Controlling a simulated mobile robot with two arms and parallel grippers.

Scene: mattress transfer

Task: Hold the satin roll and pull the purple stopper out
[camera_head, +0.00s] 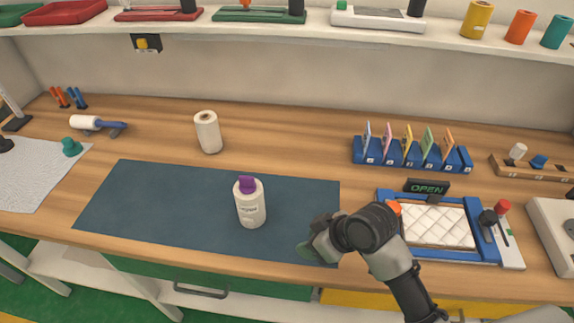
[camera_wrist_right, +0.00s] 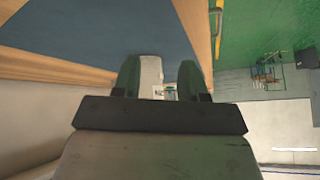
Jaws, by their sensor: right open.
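A white cylindrical bottle (camera_head: 251,209) with a printed label stands upright on the dark blue mat (camera_head: 150,205) in the head view. The purple stopper (camera_head: 246,185) sits in its top. My right gripper (camera_head: 318,245) is to the right of the bottle, low over the mat's right end and apart from it. In the right wrist view the open fingers of my right gripper (camera_wrist_right: 159,78) show, with a white shape (camera_wrist_right: 150,72) that looks like the bottle beyond them; its top is hidden. My left gripper is not in view.
A white paper-like roll (camera_head: 208,133) stands behind the mat. A blue rack of coloured cards (camera_head: 410,160) and a blue-framed tray with a quilted white pad (camera_head: 384,197) are to the right. A teal knob (camera_head: 71,147) is at the left. The mat left of the bottle is clear.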

